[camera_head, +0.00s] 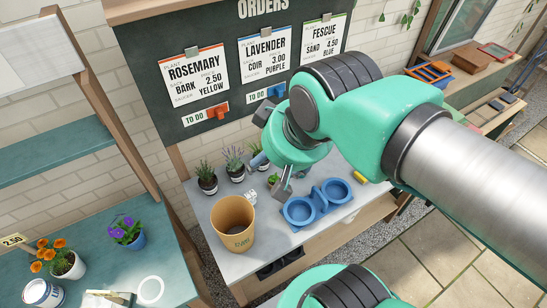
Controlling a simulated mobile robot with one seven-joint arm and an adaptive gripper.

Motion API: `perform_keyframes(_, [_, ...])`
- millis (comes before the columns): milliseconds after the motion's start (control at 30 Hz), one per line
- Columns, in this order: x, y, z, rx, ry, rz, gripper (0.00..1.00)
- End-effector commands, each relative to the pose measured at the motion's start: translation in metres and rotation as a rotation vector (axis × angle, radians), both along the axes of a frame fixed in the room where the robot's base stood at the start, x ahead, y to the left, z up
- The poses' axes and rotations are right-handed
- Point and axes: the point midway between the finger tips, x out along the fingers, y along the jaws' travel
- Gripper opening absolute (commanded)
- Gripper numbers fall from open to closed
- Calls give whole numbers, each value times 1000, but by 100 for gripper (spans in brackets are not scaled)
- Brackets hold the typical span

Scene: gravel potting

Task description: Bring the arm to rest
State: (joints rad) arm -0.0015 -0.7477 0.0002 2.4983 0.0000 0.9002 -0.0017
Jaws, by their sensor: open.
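My green and grey arm reaches in from the right and bends down over the potting bench (215,205). My gripper (284,186) hangs above the bench, between the tan bucket (233,226) and the blue double-cup tray (318,203). Its jaws are open and I see nothing held in them. Part of the gripper is hidden by my own wrist. I cannot tell how high it is above the bench top.
Potted plants (206,178) stand along the bench's back edge, below the orders board (225,65). A yellow object (356,179) lies behind the tray. A left table (95,262) holds flowers and a paint can (42,293). A right shelf (470,90) holds trays.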

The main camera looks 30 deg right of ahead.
Motion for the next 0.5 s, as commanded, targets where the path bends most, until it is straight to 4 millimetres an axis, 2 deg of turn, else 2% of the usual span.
perform_keyframes(333, [-1,-1,-1,1,-1,-4,63])
perform_keyframes(500, [-1,-1,-11,1,-1,-4,63])
